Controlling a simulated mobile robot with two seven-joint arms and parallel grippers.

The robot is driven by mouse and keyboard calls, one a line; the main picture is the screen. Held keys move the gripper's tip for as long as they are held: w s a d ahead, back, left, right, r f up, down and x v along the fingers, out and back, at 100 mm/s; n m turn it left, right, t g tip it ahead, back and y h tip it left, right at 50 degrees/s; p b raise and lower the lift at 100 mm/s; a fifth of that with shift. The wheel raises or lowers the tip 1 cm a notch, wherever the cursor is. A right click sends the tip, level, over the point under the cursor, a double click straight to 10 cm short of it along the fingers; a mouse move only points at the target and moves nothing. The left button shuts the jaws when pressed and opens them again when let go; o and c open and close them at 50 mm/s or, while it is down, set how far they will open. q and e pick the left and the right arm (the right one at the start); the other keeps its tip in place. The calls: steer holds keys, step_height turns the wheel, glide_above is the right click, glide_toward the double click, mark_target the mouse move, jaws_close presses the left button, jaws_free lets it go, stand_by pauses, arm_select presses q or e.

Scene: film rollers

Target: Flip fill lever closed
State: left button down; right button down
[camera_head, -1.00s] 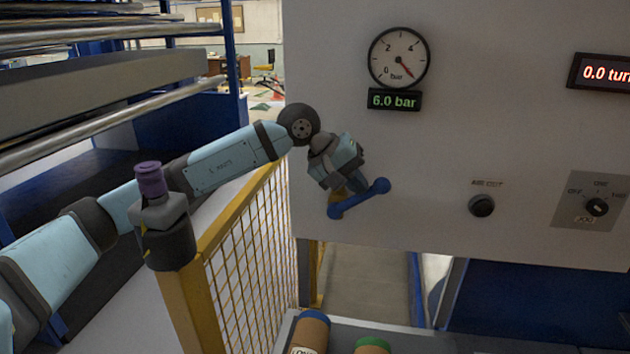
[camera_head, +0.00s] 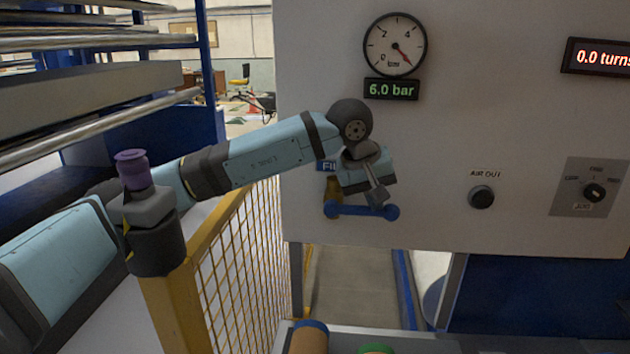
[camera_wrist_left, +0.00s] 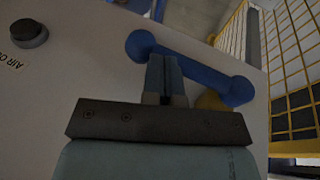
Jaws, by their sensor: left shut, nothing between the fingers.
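The blue fill lever (camera_head: 352,210) is on the pale panel and lies about level, with a rounded knob at each end. A yellow part (camera_head: 332,188) shows just above its left end. My left gripper (camera_head: 379,197) is shut and empty, pointing down at the lever's right part. In the left wrist view, the gripper's closed fingers (camera_wrist_left: 164,80) overlap the blue lever (camera_wrist_left: 205,75) near one knob; whether they touch it I cannot tell. The panel label behind my wrist is mostly hidden. My right gripper is not in view.
On the panel are a pressure gauge (camera_head: 395,45), a 6.0 bar display (camera_head: 391,89), an AIR OUT button (camera_head: 481,197) and a rotary switch (camera_head: 593,192). A yellow mesh guard (camera_head: 240,255) stands beneath my left arm. Rollers (camera_head: 309,337) lie at the bottom.

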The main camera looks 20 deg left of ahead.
arm_select(q)
steer(key=shift+s+f, duration=0.1)
steer(key=shift+f, duration=0.25)
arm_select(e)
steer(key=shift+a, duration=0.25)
